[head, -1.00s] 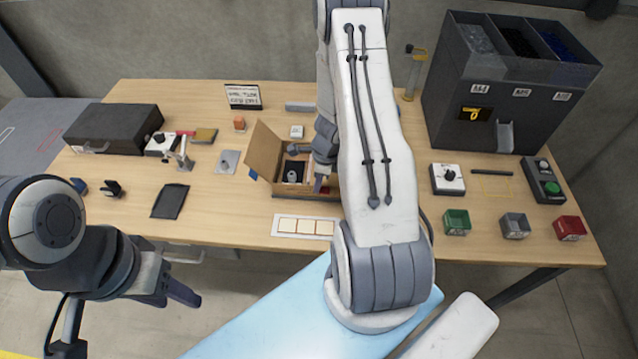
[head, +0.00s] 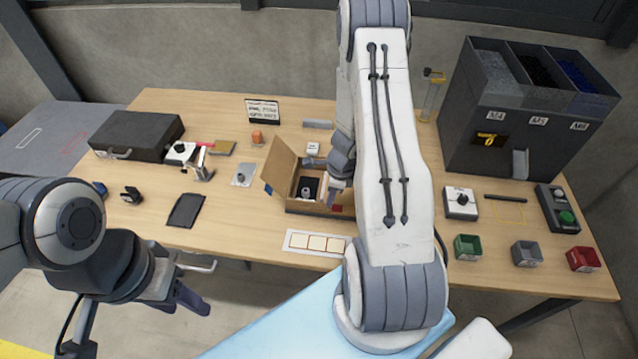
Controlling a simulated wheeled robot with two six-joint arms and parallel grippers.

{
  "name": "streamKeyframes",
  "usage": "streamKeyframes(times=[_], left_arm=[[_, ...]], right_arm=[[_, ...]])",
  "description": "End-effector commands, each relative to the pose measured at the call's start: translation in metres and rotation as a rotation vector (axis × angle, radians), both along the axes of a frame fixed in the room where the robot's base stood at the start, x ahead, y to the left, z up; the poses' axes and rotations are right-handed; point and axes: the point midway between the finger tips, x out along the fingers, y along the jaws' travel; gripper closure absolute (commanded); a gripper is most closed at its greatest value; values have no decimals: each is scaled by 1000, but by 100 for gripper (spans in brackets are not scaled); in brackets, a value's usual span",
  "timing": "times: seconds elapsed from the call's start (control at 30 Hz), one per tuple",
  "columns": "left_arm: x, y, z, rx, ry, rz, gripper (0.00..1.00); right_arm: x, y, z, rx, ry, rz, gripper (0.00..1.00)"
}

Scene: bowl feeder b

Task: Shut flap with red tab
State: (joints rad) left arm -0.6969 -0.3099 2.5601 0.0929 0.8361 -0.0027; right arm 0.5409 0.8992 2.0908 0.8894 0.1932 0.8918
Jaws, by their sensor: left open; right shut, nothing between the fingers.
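An open cardboard box (head: 303,207) stands near the middle of the table. Its left flap (head: 279,166) stands up, leaning out to the left. A dark insert with a grey round part (head: 307,191) shows inside. A small red patch (head: 337,208), possibly the red tab, shows at the box's right front, partly covered by my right arm. My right gripper (head: 336,187) is shut and empty at the box's right side; whether it touches a flap cannot be told. My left gripper (head: 183,299) is open and empty in front of the table, at the lower left.
A white tray with square cards (head: 288,240) lies in front of the box. A dark case (head: 137,133) stands at far left. A tall bin unit (head: 500,135) and small green, grey and red bins (head: 467,247) are at right.

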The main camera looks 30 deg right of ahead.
Motion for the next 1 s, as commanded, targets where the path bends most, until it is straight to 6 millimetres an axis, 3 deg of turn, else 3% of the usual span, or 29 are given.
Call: streamKeyframes(times=[0.2,0.5,0.7,1.0], left_arm=[[0,0,41,0,0,-5,50],[0,0,55,0,0,-5,50],[0,0,57,0,0,-4,50],[0,0,57,0,0,-4,50]], right_arm=[[0,2,43,1,0,4,100],[35,38,85,-1,-4,10,100],[46,51,99,0,-3,7,100],[48,55,103,1,-1,6,100]])
